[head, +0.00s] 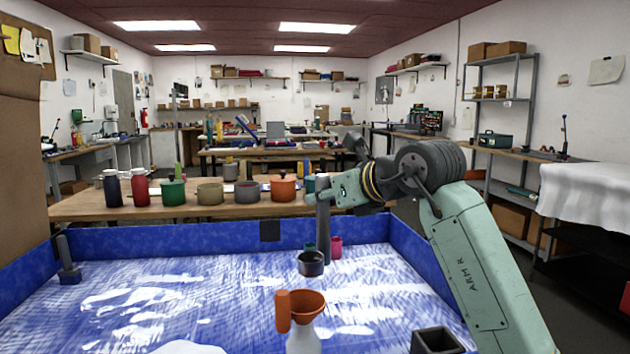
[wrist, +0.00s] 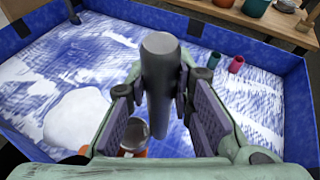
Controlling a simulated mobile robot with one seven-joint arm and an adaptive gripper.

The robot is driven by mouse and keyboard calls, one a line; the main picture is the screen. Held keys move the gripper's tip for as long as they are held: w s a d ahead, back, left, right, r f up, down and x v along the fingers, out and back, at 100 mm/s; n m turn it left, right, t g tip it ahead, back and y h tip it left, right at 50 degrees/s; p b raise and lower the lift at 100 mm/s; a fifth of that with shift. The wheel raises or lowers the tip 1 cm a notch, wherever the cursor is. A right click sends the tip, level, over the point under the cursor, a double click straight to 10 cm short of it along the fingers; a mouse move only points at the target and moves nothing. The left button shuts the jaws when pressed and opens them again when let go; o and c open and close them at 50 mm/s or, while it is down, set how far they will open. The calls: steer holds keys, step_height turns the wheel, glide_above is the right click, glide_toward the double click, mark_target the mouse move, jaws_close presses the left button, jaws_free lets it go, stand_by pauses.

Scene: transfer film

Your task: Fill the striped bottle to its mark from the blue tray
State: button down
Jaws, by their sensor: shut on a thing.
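My gripper (head: 325,190) is shut on the upright grey handle (wrist: 158,85) of a dipper. Its dark round cup (head: 310,263) hangs at the bottom, above the tray floor. Its contents cannot be made out. A white bottle (head: 303,342) with an orange funnel (head: 307,304) in its top stands at the front. Its stripes and mark do not show. In the wrist view the dipper cup (wrist: 134,134) overlaps the orange funnel (wrist: 132,153); the height between them is unclear. The blue tray (head: 190,238) has broad white patches and streaks across its floor.
A green cup (head: 310,247) and a pink cup (head: 336,247) stand near the tray's far wall. A grey upright object (head: 67,262) is at the left corner. A dark square container (head: 435,341) is at front right. Beyond, a wooden table (head: 120,212) holds bottles and pots.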

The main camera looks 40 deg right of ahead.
mark_target(325, 175)
steer(key=shift+d+f, duration=0.15)
steer(key=shift+d, duration=0.05)
stand_by(0.3)
steer(key=shift+r+p, duration=1.85)
steer(key=shift+r, duration=0.75)
steer(key=shift+w+f, duration=0.1)
steer(key=shift+f, duration=0.1)
